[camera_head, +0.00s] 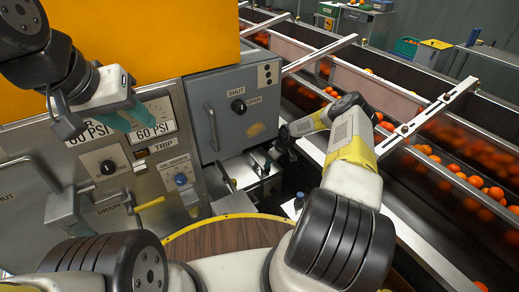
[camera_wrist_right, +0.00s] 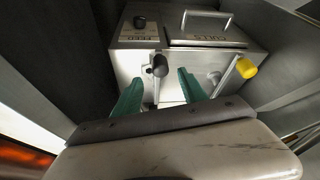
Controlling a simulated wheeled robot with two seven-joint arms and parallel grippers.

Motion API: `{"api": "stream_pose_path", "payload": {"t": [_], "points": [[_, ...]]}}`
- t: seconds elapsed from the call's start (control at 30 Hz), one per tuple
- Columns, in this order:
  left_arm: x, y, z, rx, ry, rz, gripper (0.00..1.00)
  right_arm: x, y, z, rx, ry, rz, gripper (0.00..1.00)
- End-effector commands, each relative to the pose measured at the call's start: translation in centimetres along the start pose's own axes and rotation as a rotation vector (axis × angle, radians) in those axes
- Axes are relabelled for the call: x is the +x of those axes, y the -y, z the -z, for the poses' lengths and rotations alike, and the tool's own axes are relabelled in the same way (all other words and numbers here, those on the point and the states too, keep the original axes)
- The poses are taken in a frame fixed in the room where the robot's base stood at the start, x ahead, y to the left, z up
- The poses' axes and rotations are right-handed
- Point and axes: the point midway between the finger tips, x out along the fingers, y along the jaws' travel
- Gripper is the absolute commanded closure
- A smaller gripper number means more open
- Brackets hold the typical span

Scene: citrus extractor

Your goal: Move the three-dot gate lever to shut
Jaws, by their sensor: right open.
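The grey cabinet (camera_head: 225,110) in the head view bears a small plate with dark dots (camera_head: 267,73) and a dark knob (camera_head: 238,105) between the words SHUT and OPEN. In the right wrist view, a lever with a black grip (camera_wrist_right: 160,67) stands on a metal box. My right gripper (camera_wrist_right: 160,93) is open, its green fingers apart on either side of this lever's stem. I cannot tell whether they touch it. No dots show by that lever. My left gripper (camera_head: 100,122) is open and empty in front of the gauge panel.
A yellow-ended lever (camera_wrist_right: 245,68) stands right of my right gripper, below a handled lid (camera_wrist_right: 207,32) marked CULLS. Oranges (camera_head: 465,160) run along the conveyor at right.

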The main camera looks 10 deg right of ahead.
Motion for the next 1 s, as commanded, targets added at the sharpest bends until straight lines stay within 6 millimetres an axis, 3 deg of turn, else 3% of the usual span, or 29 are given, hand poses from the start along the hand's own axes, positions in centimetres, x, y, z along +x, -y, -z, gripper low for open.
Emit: {"api": "stream_pose_path", "payload": {"t": [0.2, 0.4, 0.83, 1.0], "points": [[0.0, 0.0, 0.0, 0.000, 0.000, 0.000, 0.64, 3.5, 0.1, 0.0, 0.003, -0.001, 0.002, 0.50], [0.0, 0.0, 0.0, 0.000, 0.000, 0.000, 0.64, 5.8, 0.1, 0.0, 0.003, -0.001, 0.001, 0.50], [0.0, 0.0, 0.0, 0.000, 0.000, 0.000, 0.64, 6.7, 0.0, 0.0, 0.001, 0.000, 0.000, 0.50], [0.0, 0.0, 0.0, 0.000, 0.000, 0.000, 0.64, 6.7, 0.0, 0.0, 0.001, 0.000, 0.000, 0.81]]}}
